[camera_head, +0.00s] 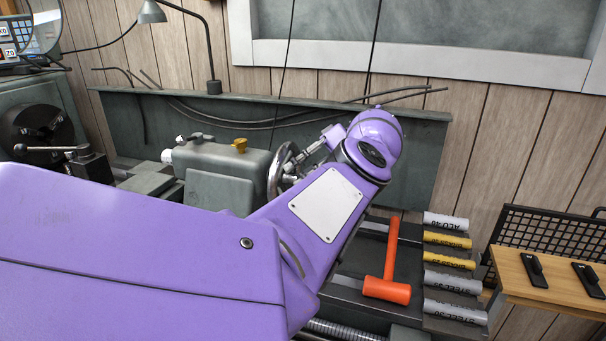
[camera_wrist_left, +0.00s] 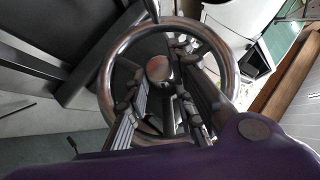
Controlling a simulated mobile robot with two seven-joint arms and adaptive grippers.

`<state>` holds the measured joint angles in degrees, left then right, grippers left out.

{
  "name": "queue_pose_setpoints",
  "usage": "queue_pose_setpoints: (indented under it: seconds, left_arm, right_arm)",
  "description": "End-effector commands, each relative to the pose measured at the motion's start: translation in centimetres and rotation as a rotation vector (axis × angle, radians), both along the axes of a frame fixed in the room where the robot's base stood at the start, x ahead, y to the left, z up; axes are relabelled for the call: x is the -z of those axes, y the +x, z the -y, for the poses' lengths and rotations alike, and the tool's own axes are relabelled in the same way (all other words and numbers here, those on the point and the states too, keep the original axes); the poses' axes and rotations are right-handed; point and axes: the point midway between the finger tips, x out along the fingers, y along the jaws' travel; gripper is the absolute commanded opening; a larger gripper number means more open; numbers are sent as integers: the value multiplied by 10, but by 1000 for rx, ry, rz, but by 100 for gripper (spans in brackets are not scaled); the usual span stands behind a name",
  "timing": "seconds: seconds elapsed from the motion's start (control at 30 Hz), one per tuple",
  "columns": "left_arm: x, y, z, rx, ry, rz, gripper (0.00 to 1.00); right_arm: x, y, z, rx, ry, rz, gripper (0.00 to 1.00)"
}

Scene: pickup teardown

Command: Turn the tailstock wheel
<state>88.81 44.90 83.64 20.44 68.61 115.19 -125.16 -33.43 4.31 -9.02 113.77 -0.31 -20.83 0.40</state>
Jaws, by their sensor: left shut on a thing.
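The tailstock wheel (camera_head: 275,172) is a shiny metal handwheel on the right end of the grey-green tailstock (camera_head: 217,188). In the left wrist view the wheel (camera_wrist_left: 166,23) shows face-on, with its round rim, spokes and central hub. My left gripper (camera_head: 290,172) is at the wheel, partly hidden by the purple arm in the head view. In the left wrist view the fingers of my left gripper (camera_wrist_left: 158,78) lie either side of the hub, within the rim, shut on the wheel. The exact contact is hard to make out. My right gripper is in neither view.
An orange mallet (camera_head: 391,265) lies right of my arm, beside several labelled bars (camera_head: 447,262). A wooden shelf (camera_head: 540,290) stands at the far right. A lathe chuck (camera_head: 38,132) is at the left, and a lamp (camera_head: 212,60) stands behind the tailstock.

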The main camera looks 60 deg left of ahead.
Motion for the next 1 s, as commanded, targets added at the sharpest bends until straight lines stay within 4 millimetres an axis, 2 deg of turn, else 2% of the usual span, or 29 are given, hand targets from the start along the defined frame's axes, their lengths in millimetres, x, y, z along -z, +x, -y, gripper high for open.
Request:
queue_pose_setpoints:
  seconds: [0.07,0.1,0.2,0.5,0.63,0.77,1.0]
  left_arm:
    - [1,-1,-3,3,5,-1,0]
    - [1,-1,-3,3,5,-1,24]
    - [1,-1,-3,2,4,-1,37]
    - [1,-1,-1,0,1,0,38]
    - [-7,0,-1,-1,1,3,38]
    - [-29,0,-1,-1,0,4,38]
    - [-80,-3,-4,-4,8,7,38]
  right_arm:
    - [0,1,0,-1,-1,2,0]
    - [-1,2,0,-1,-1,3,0]
    - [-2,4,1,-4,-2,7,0]
    - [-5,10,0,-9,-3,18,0]
    - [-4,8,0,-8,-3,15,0]
    - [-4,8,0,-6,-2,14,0]
    - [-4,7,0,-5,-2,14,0]
